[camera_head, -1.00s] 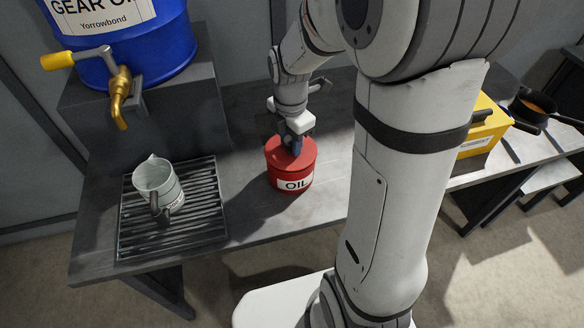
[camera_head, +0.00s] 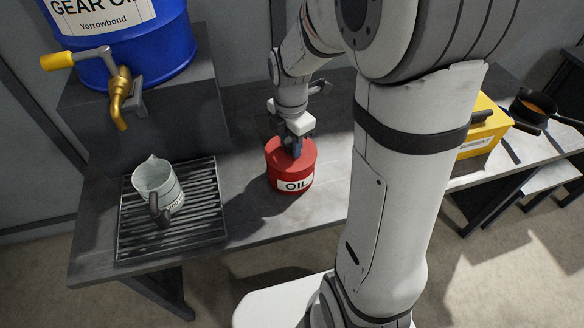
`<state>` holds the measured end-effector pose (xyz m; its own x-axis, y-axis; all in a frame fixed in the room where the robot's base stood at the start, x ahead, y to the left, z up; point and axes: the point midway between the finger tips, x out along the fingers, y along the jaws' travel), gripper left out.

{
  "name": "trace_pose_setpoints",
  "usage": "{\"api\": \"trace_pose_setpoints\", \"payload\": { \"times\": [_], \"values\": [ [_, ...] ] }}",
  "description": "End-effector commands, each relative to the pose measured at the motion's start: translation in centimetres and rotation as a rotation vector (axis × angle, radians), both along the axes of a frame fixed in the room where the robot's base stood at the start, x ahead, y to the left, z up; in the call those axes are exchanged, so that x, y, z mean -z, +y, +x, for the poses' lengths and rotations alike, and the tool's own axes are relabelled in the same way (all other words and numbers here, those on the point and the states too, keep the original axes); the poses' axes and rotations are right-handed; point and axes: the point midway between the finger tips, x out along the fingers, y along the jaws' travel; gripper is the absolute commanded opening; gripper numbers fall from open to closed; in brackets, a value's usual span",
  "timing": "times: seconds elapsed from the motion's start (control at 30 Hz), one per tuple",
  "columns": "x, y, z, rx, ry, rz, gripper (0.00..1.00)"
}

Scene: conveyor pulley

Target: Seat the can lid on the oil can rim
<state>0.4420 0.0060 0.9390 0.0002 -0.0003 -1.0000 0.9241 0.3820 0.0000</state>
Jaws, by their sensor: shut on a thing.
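The red oil can (camera_head: 292,183) stands upright on the dark bench, with a white OIL label on its front. The red can lid (camera_head: 304,157) lies at the top of the can and looks level, on or very close to the rim. I cannot tell whether it is fully seated. My gripper (camera_head: 291,149) points down over the lid from above and is shut on the lid near its middle. The fingertips and the part of the lid they grip are partly hidden.
A pale metal jug (camera_head: 158,184) stands on a slatted drip tray (camera_head: 203,223) at the left. A blue gear oil drum (camera_head: 130,50) with a brass tap (camera_head: 121,90) is behind it. A yellow box (camera_head: 484,125) and a dark pan (camera_head: 533,104) are at the right.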

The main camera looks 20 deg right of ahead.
Motion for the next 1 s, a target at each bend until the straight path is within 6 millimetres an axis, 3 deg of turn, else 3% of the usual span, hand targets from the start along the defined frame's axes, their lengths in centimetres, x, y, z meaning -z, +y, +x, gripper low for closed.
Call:
{"api": "trace_pose_setpoints", "payload": {
  "times": [0.57,0.6,0.87,1.0],
  "values": [
    [0.86,0.0,-0.01,0.0,0.0,0.0,0.09],
    [0.79,0.0,0.0,0.0,0.0,0.0,0.35],
    [0.78,0.0,0.0,0.0,0.0,0.0,0.56],
    [0.78,0.0,0.0,0.0,0.0,0.0,0.57]
  ]
}}
